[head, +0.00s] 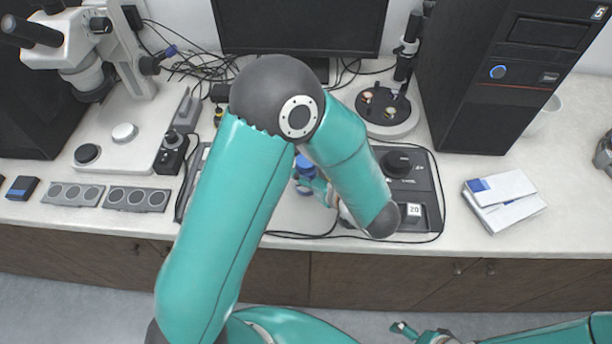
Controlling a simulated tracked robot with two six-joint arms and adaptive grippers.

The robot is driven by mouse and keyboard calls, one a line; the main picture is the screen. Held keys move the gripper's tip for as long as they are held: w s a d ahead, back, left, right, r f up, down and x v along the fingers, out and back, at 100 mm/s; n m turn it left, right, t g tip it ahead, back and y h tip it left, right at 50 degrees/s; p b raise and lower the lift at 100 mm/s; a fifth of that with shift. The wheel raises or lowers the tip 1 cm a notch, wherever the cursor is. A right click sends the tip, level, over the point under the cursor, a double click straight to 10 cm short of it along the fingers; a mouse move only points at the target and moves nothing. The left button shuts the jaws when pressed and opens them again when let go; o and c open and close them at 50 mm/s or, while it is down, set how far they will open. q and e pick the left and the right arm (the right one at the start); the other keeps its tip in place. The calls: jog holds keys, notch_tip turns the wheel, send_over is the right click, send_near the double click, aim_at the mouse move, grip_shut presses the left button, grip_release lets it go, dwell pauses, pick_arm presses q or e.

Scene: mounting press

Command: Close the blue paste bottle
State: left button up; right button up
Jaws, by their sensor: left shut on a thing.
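The blue paste bottle (305,164) shows as a small blue shape in the gap between my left arm's links, over the press area of the bench. My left gripper (308,181) is at it, shut on it. The arm hides much of the gripper and the bottle, so I cannot tell cap from body or whether the bottle touches the bench. My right gripper (402,331) is low at the bottom edge, away from the bench and partly cut off; its finger opening is not clear.
A black control panel with a knob (397,164) lies right of the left arm. A microscope (80,45) stands at left, a monitor (300,25) behind, a black computer tower (500,75) at right. White boxes (503,200) lie on the right bench. Cables run along the bench.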

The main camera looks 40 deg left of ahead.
pick_arm(q)
jog(key=shift+r, duration=0.15)
notch_tip(320, 180, up, 20)
jog(key=p, duration=0.1)
dwell(0.5)
jog(key=o, duration=0.7)
grip_shut()
